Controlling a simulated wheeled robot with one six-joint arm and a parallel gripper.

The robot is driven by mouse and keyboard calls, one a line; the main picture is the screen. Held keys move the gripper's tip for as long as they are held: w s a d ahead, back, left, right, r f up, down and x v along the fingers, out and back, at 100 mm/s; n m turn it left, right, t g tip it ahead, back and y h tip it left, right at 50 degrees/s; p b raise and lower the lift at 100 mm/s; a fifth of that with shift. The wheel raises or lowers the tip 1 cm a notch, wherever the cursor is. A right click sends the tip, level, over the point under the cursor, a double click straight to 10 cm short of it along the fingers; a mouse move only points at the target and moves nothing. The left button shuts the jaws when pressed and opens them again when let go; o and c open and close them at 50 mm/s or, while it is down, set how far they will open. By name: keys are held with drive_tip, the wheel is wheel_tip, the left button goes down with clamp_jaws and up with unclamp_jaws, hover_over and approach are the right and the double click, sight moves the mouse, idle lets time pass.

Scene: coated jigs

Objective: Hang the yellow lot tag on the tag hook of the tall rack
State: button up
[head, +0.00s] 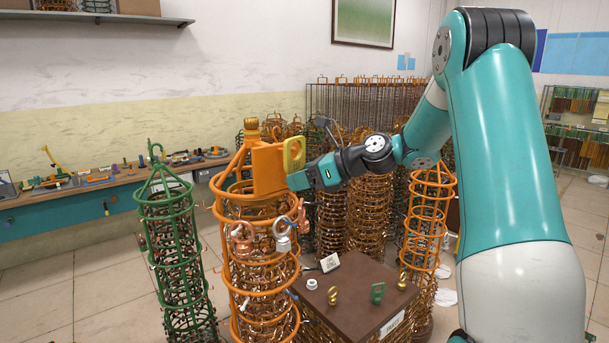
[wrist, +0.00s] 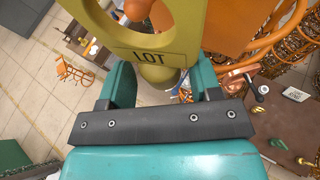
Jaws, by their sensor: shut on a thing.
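The yellow lot tag (head: 288,154) is upright at the right side of the orange plate on the tall orange rack (head: 242,285). My gripper (head: 298,180) is shut on the tag's lower end. In the wrist view the tag (wrist: 110,30), marked LOT, stands between the two teal fingers of my gripper (wrist: 160,78). A rounded orange end, apparently the tag hook (wrist: 138,9), shows within the tag's hole. I cannot tell whether it passes through the hole or only lies behind it.
A green rack (head: 175,250) stands to the left. More orange racks (head: 428,220) crowd behind.

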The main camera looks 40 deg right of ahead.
drive_tip(key=shift+w+p, duration=0.45)
drive_tip(key=shift+w, duration=0.75)
clamp_jaws()
drive_tip(key=shift+w+f, duration=0.1)
drive_tip(key=shift+f, duration=0.1)
drive_tip(key=shift+w+f, duration=0.15)
drive_tip(key=shift+f, duration=0.55)
drive_tip(key=shift+w+a+f, duration=0.1)
drive_tip(key=shift+f, duration=0.35)
drive_tip(key=o, duration=1.3)
unclamp_jaws()
drive_tip(key=shift+r, duration=0.1)
drive_tip(key=shift+c, duration=0.2)
drive_tip(key=shift+d+r, duration=0.15)
drive_tip(key=shift+d, duration=0.05)
drive_tip(key=v, duration=0.8)
drive_tip(key=shift+s, duration=0.4)
